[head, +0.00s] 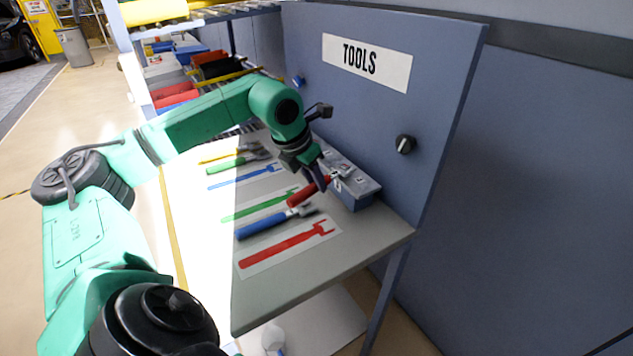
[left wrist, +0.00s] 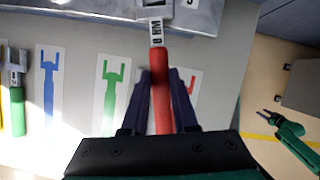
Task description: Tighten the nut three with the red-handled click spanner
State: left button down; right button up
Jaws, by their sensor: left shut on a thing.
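The red-handled click spanner (head: 302,194) is in my left gripper (head: 317,177), which is shut on its handle. In the left wrist view the red handle (left wrist: 162,95) stands between the two fingers (left wrist: 160,100), with a white "8 NM" label near its head. The spanner's head (left wrist: 154,12) reaches the edge of the grey metal block (head: 352,192), which has several labelled spots on top. A partly cut-off label (left wrist: 191,3) shows beside the head. I cannot tell which nut it is at, or whether it sits on one. A green arm, likely my right, ends in a small dark gripper (left wrist: 270,117).
The bench top (head: 330,268) carries printed outlines in blue, green and red; the red outline (head: 285,249) is bare. A blue-handled spanner (head: 268,225) and a green-handled one (head: 228,164) lie there. The TOOLS panel (head: 430,75) stands close behind the block.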

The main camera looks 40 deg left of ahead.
pick_arm(q)
jog(key=shift+a+m+b, duration=0.3)
jog(key=shift+a+m, duration=0.15)
jog(key=shift+m, duration=0.05)
jog(key=shift+a, duration=0.15)
jog(key=shift+w+a+m+h, duration=0.2)
jog(key=shift+a+m+h, duration=0.35)
jog(key=shift+m, duration=0.25)
jog(key=shift+a, duration=0.15)
jog(key=shift+w+a+m+h+p, duration=0.25)
jog(key=shift+a+m+p, duration=0.35)
jog(key=shift+m, duration=0.2)
